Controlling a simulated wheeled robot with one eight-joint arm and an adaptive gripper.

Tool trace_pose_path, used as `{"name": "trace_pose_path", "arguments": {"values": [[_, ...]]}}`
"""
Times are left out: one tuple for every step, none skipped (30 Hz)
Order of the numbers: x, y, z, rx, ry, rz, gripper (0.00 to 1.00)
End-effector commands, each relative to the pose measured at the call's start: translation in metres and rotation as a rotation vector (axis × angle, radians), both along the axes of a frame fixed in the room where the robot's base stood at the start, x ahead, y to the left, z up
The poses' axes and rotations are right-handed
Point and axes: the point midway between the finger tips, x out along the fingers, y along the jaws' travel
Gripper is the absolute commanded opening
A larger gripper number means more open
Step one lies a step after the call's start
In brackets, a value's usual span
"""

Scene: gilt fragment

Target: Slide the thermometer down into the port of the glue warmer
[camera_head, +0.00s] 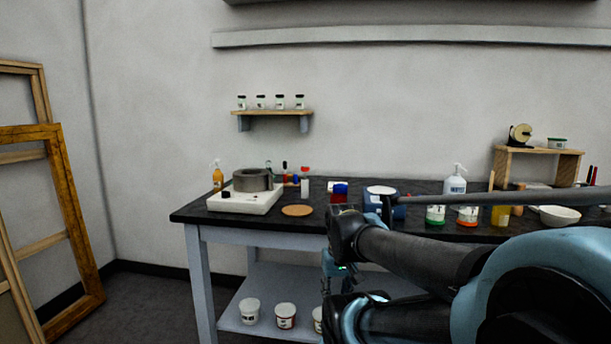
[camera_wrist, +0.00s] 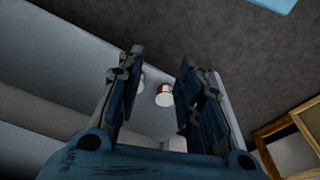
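The likely glue warmer (camera_head: 245,197) is a white box with a round grey pot (camera_head: 252,180) set in its top and a dark knob at its front. It stands at the left end of the dark bench top. Its port is too small to make out. I cannot pick out the thermometer for certain in either view. My gripper (camera_wrist: 160,57) is open in the wrist view, with nothing between its fingers, and points down past the bench toward the lower shelf and floor. In the head view my arm hides most of it, below the bench top and right of the warmer.
The bench (camera_head: 262,234) also carries a round cork mat (camera_head: 297,210), an amber bottle (camera_head: 218,176), a white pump bottle (camera_head: 455,182) and a white bowl (camera_head: 558,215). Several tubs stand on the lower shelf (camera_head: 263,324). Wooden frames (camera_head: 62,220) lean at left. Floor between is clear.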

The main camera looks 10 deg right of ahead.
Motion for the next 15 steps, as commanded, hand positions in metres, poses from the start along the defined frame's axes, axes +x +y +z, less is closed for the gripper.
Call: {"name": "trace_pose_path", "arguments": {"values": [[0.000, 0.000, 0.000, 0.000, 0.000, 0.000, 0.33], [0.000, 0.000, 0.000, 0.000, 0.000, 0.000, 0.33], [0.000, 0.000, 0.000, 0.000, 0.000, 0.000, 0.33], [0.000, 0.000, 0.000, 0.000, 0.000, 0.000, 0.33], [0.000, 0.000, 0.000, 0.000, 0.000, 0.000, 0.33], [0.000, 0.000, 0.000, 0.000, 0.000, 0.000, 0.33], [0.000, 0.000, 0.000, 0.000, 0.000, 0.000, 0.36], [0.000, 0.000, 0.000, 0.000, 0.000, -0.001, 0.42], [-0.004, 0.000, 0.003, 0.003, -0.007, -0.005, 0.51], [-0.006, 0.001, 0.006, 0.009, -0.013, -0.013, 0.55], [-0.005, 0.002, 0.007, 0.017, -0.017, -0.025, 0.55], [-0.001, 0.005, 0.011, 0.035, -0.023, -0.050, 0.55], [0.003, 0.007, 0.014, 0.053, -0.027, -0.078, 0.55], [0.009, 0.010, 0.019, 0.076, -0.033, -0.111, 0.55], [0.018, 0.014, 0.025, 0.113, -0.041, -0.166, 0.55]]}}
